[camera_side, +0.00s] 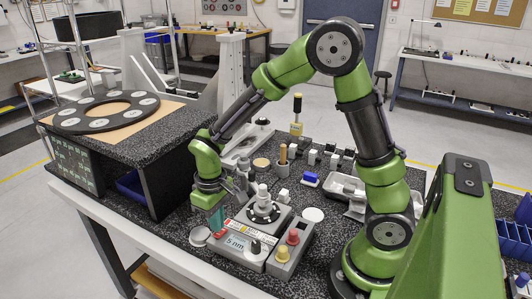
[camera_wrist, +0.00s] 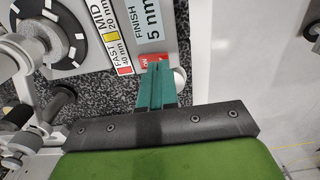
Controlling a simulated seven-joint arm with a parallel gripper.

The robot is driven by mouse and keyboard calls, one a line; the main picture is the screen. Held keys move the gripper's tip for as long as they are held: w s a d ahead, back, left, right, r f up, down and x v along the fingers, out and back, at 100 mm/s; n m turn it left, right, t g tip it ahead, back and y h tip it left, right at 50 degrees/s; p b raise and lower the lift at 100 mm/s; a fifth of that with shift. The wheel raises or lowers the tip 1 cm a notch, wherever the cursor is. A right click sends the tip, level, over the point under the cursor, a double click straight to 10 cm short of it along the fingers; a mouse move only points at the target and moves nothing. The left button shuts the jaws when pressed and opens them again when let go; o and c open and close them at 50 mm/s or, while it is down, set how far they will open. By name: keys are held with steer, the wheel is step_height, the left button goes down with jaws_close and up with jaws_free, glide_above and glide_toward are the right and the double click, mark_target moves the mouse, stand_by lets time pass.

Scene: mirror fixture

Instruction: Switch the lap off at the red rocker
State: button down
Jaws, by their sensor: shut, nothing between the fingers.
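The lap machine (camera_side: 235,243) is a grey box on the bench with a "5 nm" label, and its round lap (camera_side: 263,210) sits on top. The red rocker (camera_wrist: 149,59) shows in the wrist view at the end of the FINISH panel, with white lettering on it. My gripper (camera_wrist: 157,68) has its teal fingers shut together, their tips over the rocker and covering part of it. Whether they touch it I cannot tell. In the side view my gripper (camera_side: 216,231) points down at the machine's left end, and a little red shows by the tips.
A grey box with a red button (camera_side: 293,237) and a yellow button (camera_side: 283,253) stands right of the machine. A black knob (camera_side: 256,246) is at the machine's front. A speckled black cabinet (camera_side: 120,130) bearing a black ring stands left. Small parts crowd the bench behind.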

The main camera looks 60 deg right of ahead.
steer(key=shift+f, duration=0.95)
stand_by(0.3)
steer(key=shift+r, duration=3.55)
steer(key=s+d+r+m+t+y, duration=0.2)
steer(key=s+r+m+t, duration=0.2)
steer(key=s+r+t, duration=0.3)
steer(key=a+v, duration=0.1)
steer(key=v, duration=0.7)
steer(key=shift+s+a, duration=0.2)
steer(key=shift+s, duration=0.05)
